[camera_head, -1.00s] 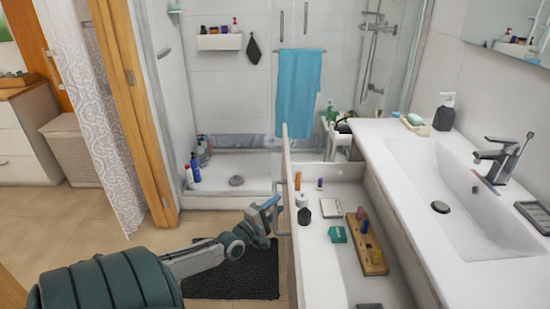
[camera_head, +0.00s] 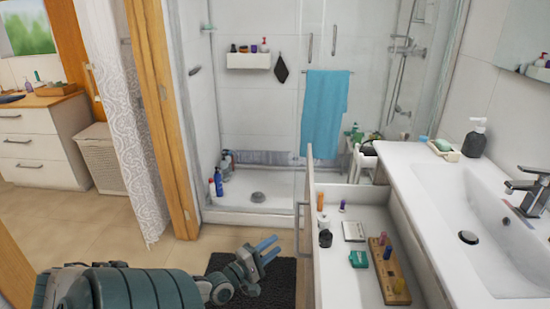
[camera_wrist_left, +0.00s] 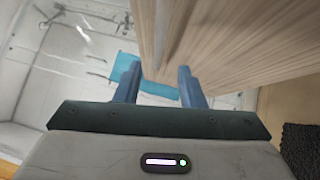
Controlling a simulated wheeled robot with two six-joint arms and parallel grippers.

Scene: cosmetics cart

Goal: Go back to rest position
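My left gripper (camera_head: 268,247) is low in the head view, above the dark bath mat and left of the open drawer. Its two blue fingers stand apart with nothing between them, as the left wrist view (camera_wrist_left: 158,82) also shows. The gripper is apart from the handle (camera_head: 302,218) on the drawer front. My right gripper is not in view.
The white sink counter (camera_head: 415,170) is on the right. A dark mat (camera_head: 282,275) lies on the floor below my left gripper. A wooden door frame (camera_head: 165,120) and a curtain (camera_head: 125,120) stand at the left. Tan floor (camera_head: 110,245) is free at the left.

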